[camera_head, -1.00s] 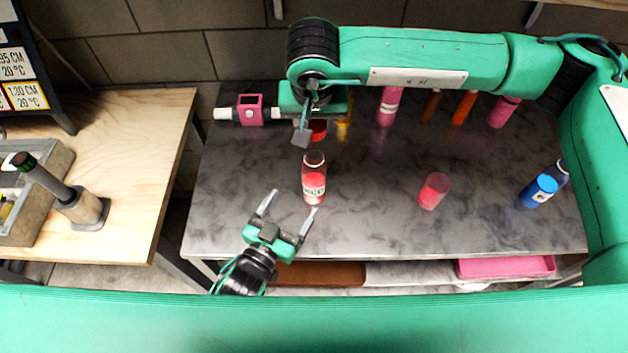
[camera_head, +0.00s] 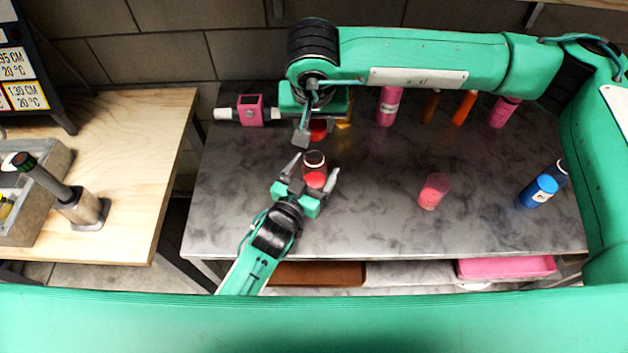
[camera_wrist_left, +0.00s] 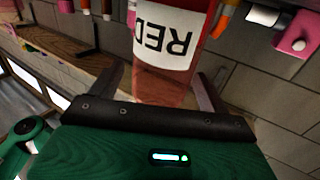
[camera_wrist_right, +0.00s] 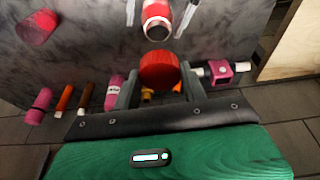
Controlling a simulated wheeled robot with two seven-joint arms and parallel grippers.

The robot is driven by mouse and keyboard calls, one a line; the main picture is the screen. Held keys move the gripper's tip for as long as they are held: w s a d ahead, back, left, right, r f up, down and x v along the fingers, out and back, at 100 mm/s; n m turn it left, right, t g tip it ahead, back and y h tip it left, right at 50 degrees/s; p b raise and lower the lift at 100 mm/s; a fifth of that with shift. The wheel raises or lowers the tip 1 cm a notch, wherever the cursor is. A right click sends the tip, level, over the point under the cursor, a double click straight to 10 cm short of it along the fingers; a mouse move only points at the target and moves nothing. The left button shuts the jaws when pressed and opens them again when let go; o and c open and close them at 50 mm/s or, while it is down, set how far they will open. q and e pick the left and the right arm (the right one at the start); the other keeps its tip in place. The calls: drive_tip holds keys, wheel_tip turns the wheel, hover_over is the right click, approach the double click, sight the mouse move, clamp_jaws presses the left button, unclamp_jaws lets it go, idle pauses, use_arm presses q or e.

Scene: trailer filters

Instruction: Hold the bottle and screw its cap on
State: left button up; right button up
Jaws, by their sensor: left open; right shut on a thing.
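The bottle (camera_head: 314,176) of red liquid stands upright and uncapped on the dark table. Its label reading RED faces the left wrist view (camera_wrist_left: 168,40). My left gripper (camera_head: 314,170) is open, with its fingers on either side of the bottle and apart from it. In the left wrist view the bottle is between the fingers. My right gripper (camera_wrist_right: 160,85) is shut on the red cap (camera_wrist_right: 159,70). The cap also shows in the head view (camera_head: 318,129), above and behind the bottle. The open bottle mouth (camera_wrist_right: 157,30) faces the right wrist camera.
A red cup (camera_head: 434,191) and a blue bottle (camera_head: 540,190) stand to the right. Several bottles, one of them pink (camera_head: 389,106), line the table's back. A pink and white device (camera_head: 249,110) is at the back left. The table's front is clear.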

use_arm(q)
drive_tip(key=shift+w+d, duration=0.15)
drive_tip(key=shift+w, duration=0.15)
drive_tip(key=shift+c, duration=0.2)
drive_tip(key=c, duration=1.4)
use_arm(e)
hover_over(314, 152)
drive_tip(key=shift+s+f, duration=0.15)
drive_tip(key=shift+f, duration=1.1)
drive_tip(key=shift+s+f, duration=0.15)
drive_tip(key=shift+f, duration=1.1)
drive_tip(key=shift+f, duration=0.85)
drive_tip(key=shift+f, duration=0.55)
